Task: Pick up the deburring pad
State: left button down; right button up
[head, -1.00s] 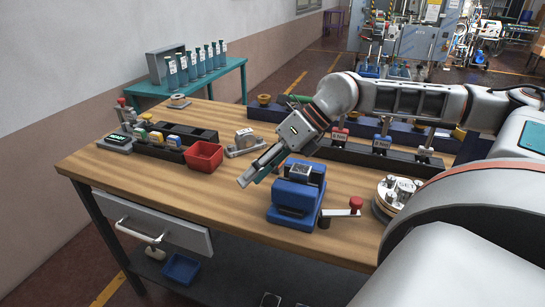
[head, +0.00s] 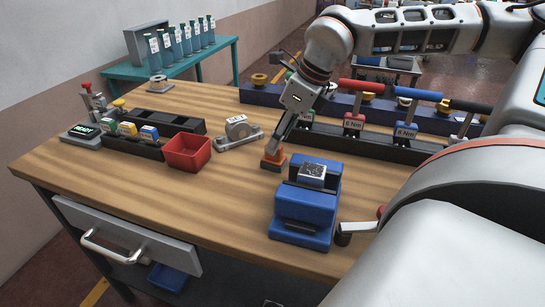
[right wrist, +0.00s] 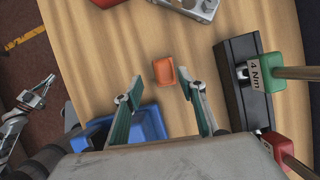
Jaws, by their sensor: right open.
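The deburring pad appears to be a small orange block with a darker base (head: 272,161), lying on the wooden table between the grey fixture and the blue vise. It also shows in the right wrist view (right wrist: 164,72). My right gripper (head: 277,148) points down at the pad and overlaps its top in the head view. In the right wrist view its two fingers (right wrist: 161,78) are spread, with the pad in line with the gap between them; contact is not visible. A whitish part at the left edge of that view appears to be my left gripper (right wrist: 32,100), its jaws unclear.
The blue vise (head: 305,205) stands close to the pad, on the near side. A black rack (head: 375,146) with torque drivers is behind it. A red bin (head: 187,153) and a grey fixture (head: 239,132) stand to the left. Bare tabletop lies at front left.

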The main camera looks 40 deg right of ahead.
jog(key=x, duration=0.4)
jog(key=shift+d+f+b, duration=0.3)
jog(key=shift+d+b, duration=0.05)
jog(key=shift+w+a+f, duration=0.15)
jog(key=shift+w+f, duration=0.15)
jog(key=shift+f, duration=0.1)
grip_shut()
